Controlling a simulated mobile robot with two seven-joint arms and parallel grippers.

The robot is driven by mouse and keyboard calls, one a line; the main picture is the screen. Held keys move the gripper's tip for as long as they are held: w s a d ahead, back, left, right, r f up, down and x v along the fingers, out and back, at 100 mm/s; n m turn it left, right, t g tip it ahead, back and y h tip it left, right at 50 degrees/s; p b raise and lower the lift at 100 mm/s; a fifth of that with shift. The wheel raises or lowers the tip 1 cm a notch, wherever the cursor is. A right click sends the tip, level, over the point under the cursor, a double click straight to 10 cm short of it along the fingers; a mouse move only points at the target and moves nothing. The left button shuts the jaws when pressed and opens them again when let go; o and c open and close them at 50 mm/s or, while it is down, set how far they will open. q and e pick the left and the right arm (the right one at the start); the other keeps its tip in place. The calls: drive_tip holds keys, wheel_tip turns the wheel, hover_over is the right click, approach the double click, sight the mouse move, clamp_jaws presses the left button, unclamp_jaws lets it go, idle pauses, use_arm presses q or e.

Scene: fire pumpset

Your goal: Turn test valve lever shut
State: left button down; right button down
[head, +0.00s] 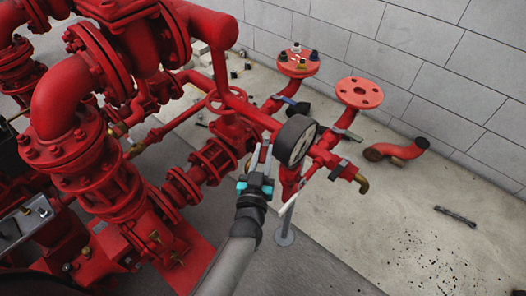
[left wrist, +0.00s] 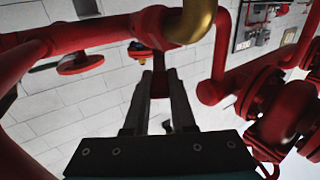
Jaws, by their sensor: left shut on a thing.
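My left gripper (head: 262,152) reaches in from below, beside the round gauge (head: 296,141) on the red pipework. In the left wrist view its two grey fingers (left wrist: 158,92) are close around a narrow red bar (left wrist: 159,82), which looks like the test valve lever. The bar sits below a red pipe with a brass elbow (left wrist: 192,20). In the head view the gripped part is too small to make out between the fingers. A brass outlet (head: 362,184) shows right of the gauge. My right gripper is not in view.
Large red pump pipes (head: 75,110) fill the left. Two red flanged outlets stand at the back, one with an open flange (head: 359,92). A loose red elbow (head: 398,151) and a dark bar (head: 455,216) lie on the floor. A grey block wall (head: 430,60) closes the back.

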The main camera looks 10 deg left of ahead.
use_arm(q)
drive_tip(key=c, duration=0.8)
unclamp_jaws()
drive_tip(key=shift+o, duration=0.3)
drive_tip(key=shift+s, duration=0.15)
drive_tip(key=s+p, duration=0.2)
drive_tip(key=s, duration=1.3)
drive_tip(key=shift+d, duration=0.4)
